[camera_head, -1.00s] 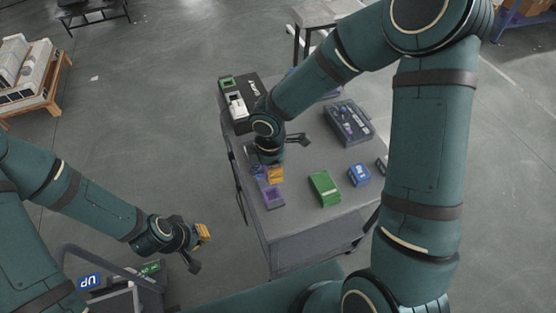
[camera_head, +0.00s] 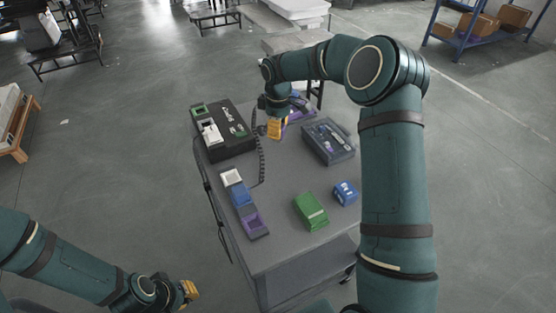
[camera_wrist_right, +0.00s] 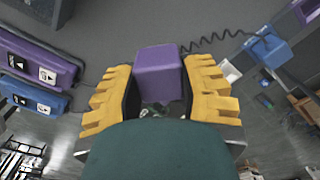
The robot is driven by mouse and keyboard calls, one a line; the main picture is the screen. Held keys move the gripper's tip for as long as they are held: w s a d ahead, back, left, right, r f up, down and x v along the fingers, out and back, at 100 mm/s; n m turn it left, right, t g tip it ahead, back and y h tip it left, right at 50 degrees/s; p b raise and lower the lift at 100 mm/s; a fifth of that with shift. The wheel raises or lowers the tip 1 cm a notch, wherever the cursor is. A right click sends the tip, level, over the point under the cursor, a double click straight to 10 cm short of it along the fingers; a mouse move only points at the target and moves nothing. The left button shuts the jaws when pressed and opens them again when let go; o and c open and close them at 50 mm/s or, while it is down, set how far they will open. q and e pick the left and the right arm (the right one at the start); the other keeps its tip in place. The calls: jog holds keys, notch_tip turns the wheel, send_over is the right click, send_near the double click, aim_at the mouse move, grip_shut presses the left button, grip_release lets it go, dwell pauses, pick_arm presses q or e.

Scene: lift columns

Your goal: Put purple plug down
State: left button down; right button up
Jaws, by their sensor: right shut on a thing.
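The purple plug (camera_wrist_right: 158,72) is between the yellow fingers of my right gripper (camera_wrist_right: 160,95), which is shut on it. In the head view my right gripper (camera_head: 275,128) is over the far part of the grey cart top (camera_head: 280,225), between the black case and the grey tool box; the plug is hard to make out there. A strip with a white, a blue and a purple socket (camera_head: 253,221) lies at the cart's near left. My left gripper (camera_head: 188,290) is low at the bottom edge, away from the cart; its jaw opening is unclear.
A black case (camera_head: 232,131) and a grey tool box (camera_head: 329,141) stand on the cart. A green box (camera_head: 311,211) and a blue box (camera_head: 345,192) sit at the near right. A coiled cord (camera_head: 258,158) hangs near my right gripper. The cart's middle is clear.

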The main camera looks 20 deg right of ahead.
notch_tip(320, 180, down, 9)
jog(key=shift+f+b, duration=0.2)
jog(key=shift+b, duration=0.5)
jog(key=shift+f, duration=0.2)
jog(key=o, duration=1)
jog(key=shift+r, duration=0.1)
jog(key=shift+r, duration=0.25)
notch_tip(320, 180, up, 12)
jog(key=shift+f+p, duration=0.15)
jog(key=shift+p, duration=0.75)
jog(key=shift+s+f, duration=0.1)
